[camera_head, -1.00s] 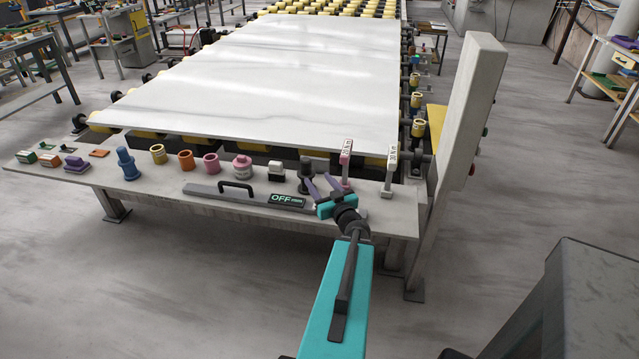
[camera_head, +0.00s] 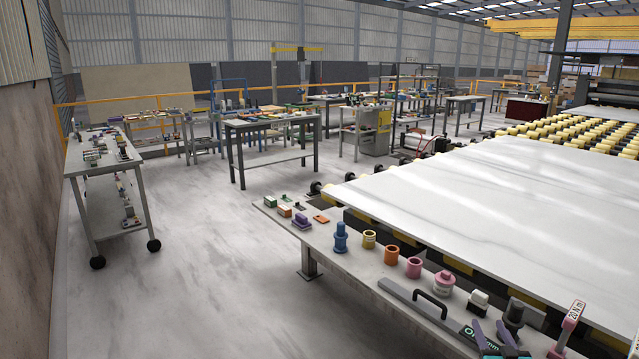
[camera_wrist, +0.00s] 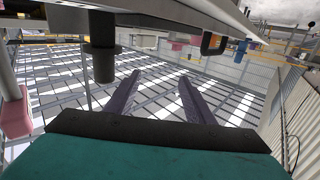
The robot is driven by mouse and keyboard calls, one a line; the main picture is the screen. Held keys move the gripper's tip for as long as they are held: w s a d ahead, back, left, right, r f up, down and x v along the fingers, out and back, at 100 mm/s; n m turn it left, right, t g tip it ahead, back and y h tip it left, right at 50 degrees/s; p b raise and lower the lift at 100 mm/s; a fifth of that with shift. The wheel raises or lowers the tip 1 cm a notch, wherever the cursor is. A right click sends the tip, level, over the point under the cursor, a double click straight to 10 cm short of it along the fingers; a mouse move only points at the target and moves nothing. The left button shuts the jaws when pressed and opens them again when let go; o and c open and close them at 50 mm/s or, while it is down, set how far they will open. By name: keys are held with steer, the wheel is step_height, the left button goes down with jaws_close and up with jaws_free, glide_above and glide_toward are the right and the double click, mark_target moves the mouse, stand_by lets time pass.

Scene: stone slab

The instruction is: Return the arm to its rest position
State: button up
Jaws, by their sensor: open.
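My gripper (camera_head: 491,329) shows at the bottom right of the head view, with its two purple fingers spread and nothing seen between them. It is at the near edge of the grey control ledge (camera_head: 345,262), close beside a black knob (camera_head: 514,312) and left of a pink-handled lever marked 20 Nm (camera_head: 571,318). In the wrist view my gripper (camera_wrist: 159,82) has its fingers apart, with the black knob (camera_wrist: 103,50) near the left finger. Contact with the knob cannot be told. The rest of my arm is out of the head view.
The ledge carries a black bar handle (camera_head: 430,303), a blue peg (camera_head: 340,237) and several coloured rings and blocks. A large white slab (camera_head: 500,205) lies on rollers behind it. A wheeled table (camera_head: 108,160) stands at left. The floor (camera_head: 180,270) between is clear.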

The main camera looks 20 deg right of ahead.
steer(key=w+a+f+n+y, duration=0.1)
steer(key=w+a+f+y, duration=0.25)
steer(key=w+a, duration=0.6)
steer(key=w+a+f+n+y, duration=0.15)
steer(key=w+a+f, duration=0.45)
steer(key=a, duration=0.7)
steer(key=w+a+f+g+y, duration=0.15)
steer(key=a+f+g, duration=0.25)
steer(key=a+f, duration=1.15)
steer(key=s+a+f+g, duration=0.8)
steer(key=s+a+f, duration=0.45)
steer(key=s, duration=0.25)
steer(key=s+a+n+g, duration=0.1)
steer(key=s+g, duration=0.3)
steer(key=s, duration=0.6)
steer(key=s+a+n+g+y, duration=0.1)
steer(key=s+g, duration=0.4)
steer(key=s, duration=0.5)
steer(key=a+n, duration=0.1)
steer(key=a, duration=0.1)
steer(key=shift+s+a+f+g, duration=0.2)
steer(key=shift+s+a+g, duration=0.05)
steer(key=shift+a+g, duration=0.05)
